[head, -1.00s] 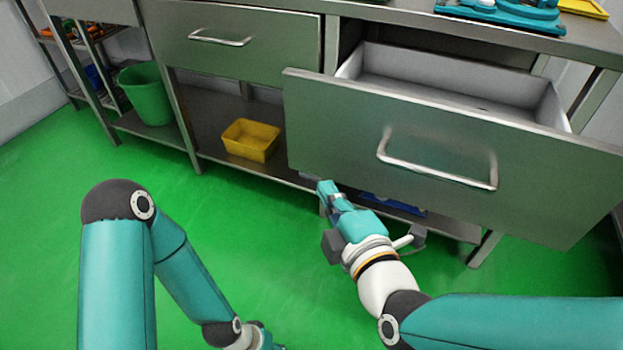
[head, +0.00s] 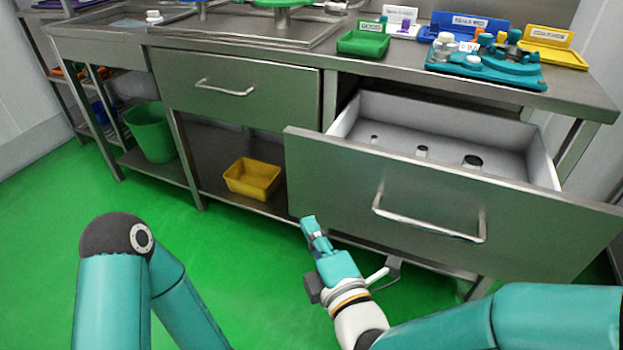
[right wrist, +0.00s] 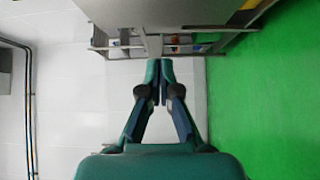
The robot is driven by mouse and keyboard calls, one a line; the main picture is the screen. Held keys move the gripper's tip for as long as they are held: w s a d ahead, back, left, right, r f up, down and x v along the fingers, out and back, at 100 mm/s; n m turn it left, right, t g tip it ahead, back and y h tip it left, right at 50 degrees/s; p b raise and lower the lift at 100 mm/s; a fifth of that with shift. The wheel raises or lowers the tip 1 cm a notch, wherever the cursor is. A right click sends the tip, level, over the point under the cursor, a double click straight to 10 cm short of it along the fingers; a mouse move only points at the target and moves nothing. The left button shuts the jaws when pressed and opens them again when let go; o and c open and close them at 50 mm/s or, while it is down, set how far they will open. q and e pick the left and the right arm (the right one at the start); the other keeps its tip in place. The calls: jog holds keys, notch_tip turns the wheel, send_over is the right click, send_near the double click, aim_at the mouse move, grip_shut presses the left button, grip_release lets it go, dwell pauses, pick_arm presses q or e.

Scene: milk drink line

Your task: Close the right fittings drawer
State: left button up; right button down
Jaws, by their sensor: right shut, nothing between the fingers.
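The right fittings drawer (head: 440,200) is pulled well out of the steel bench. Its front has a bar handle (head: 428,228), and several small dark-topped pieces stand inside on its pale floor. My right gripper (head: 309,222) is shut and empty, in front of and below the drawer front near its lower left corner, apart from the handle. In the right wrist view the right gripper's fingertips (right wrist: 160,64) are together with nothing between them. Of my left arm only upper links show at lower left in the head view; its gripper is out of frame.
The left drawer (head: 235,95) is shut. The benchtop holds a green tray (head: 363,44), a teal fixture (head: 490,68) and a yellow bin (head: 553,54). A yellow tub (head: 252,178) and a green bucket (head: 150,132) sit on the lower shelf. The green floor in front is clear.

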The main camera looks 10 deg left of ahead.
aim_at(302, 183)
jog(key=w, duration=0.2)
jog(key=w+a+b, duration=0.1)
jog(key=w, duration=0.2)
jog(key=w+a, duration=0.1)
jog(key=w, duration=0.1)
jog(key=shift+w+f, duration=0.15)
jog(key=shift+w, duration=0.05)
jog(key=shift+w+d+b, duration=0.2)
jog(key=shift+w+b, duration=0.15)
jog(key=shift+w, duration=0.3)
